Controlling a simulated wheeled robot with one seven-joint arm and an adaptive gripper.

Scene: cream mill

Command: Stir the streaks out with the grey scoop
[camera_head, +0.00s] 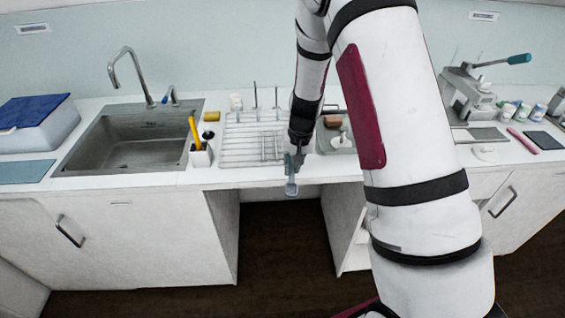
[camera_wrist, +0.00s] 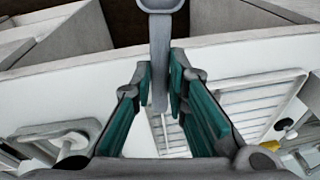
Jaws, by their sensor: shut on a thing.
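My gripper (camera_head: 293,157) is shut on the grey scoop (camera_head: 291,188), over the front edge of the white counter. In the wrist view, the scoop's handle (camera_wrist: 160,60) stands between the teal finger pads of my gripper (camera_wrist: 160,85). The scoop's bowl end (camera_wrist: 160,4) points away from my gripper and is cut by the top of that view. In the head view the bowl hangs downward in front of the counter edge. I see no streaks or streaked cream in either view.
A tray (camera_head: 322,147) with a brown block (camera_head: 333,121) lies to the right. My arm hides part of the counter.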

